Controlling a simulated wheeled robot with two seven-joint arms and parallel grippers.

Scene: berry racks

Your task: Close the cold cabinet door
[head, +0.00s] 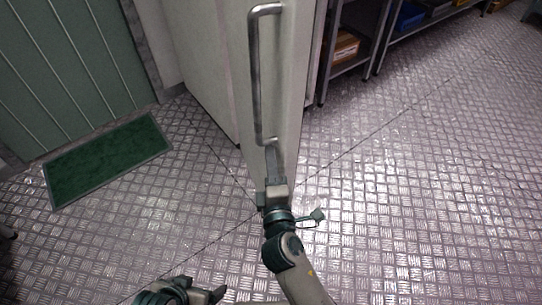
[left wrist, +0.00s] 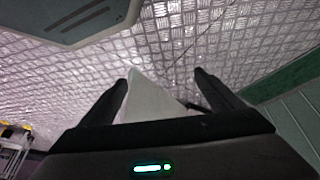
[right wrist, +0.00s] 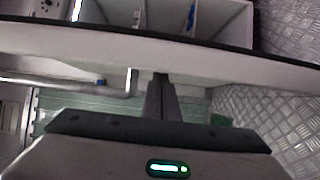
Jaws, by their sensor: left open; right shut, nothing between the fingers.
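The cold cabinet door (head: 285,100) stands open, a tall pale panel in the middle of the head view. Its long metal handle (head: 256,80) runs up the panel; the handle also shows in the right wrist view (right wrist: 132,82). My right gripper (head: 271,150) is shut and empty, its fingertips at the door face by the handle's lower end. In the right wrist view the fingertips (right wrist: 160,78) reach the pale door (right wrist: 220,65); I cannot tell whether they touch. My left gripper (head: 204,290) is open and empty, low over the floor and away from the door.
Metal shelving (head: 345,70) with boxes and blue bins stands behind the door to the right. A green mat (head: 108,158) lies by a green panelled wall (head: 70,65) at left. The textured metal floor (head: 420,190) is clear on the right.

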